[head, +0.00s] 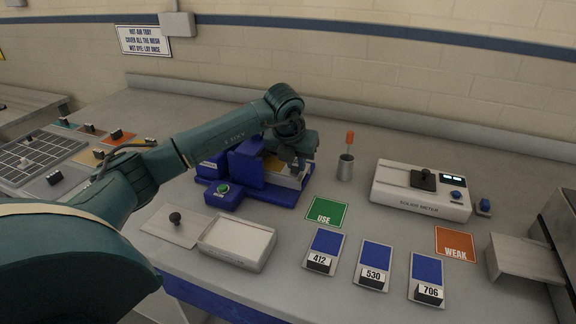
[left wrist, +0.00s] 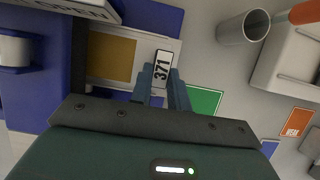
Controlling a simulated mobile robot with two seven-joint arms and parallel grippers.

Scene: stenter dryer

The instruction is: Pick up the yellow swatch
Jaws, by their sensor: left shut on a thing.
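The yellow swatch (left wrist: 112,58) lies flat in the pale bed of the blue machine (left wrist: 60,108), with a white tag block marked 371 (left wrist: 162,67) at its right end. A strip of the swatch also shows in the head view (head: 273,164), partly hidden by my gripper. My left gripper (left wrist: 161,88) is shut on the tag block, one finger on each side. In the head view my left gripper (head: 299,162) is over the right end of the machine's bed. My right gripper is in neither view.
A metal cup with an orange-handled tool (head: 345,165) stands right of the gripper, near the meter (head: 421,190). Green USE (head: 326,213) and orange WEAK (head: 456,244) mats and blue swatches 412 (head: 325,246), 530 (head: 374,262) and 706 (head: 427,275) lie in front. An open white tray (head: 238,258) sits front left.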

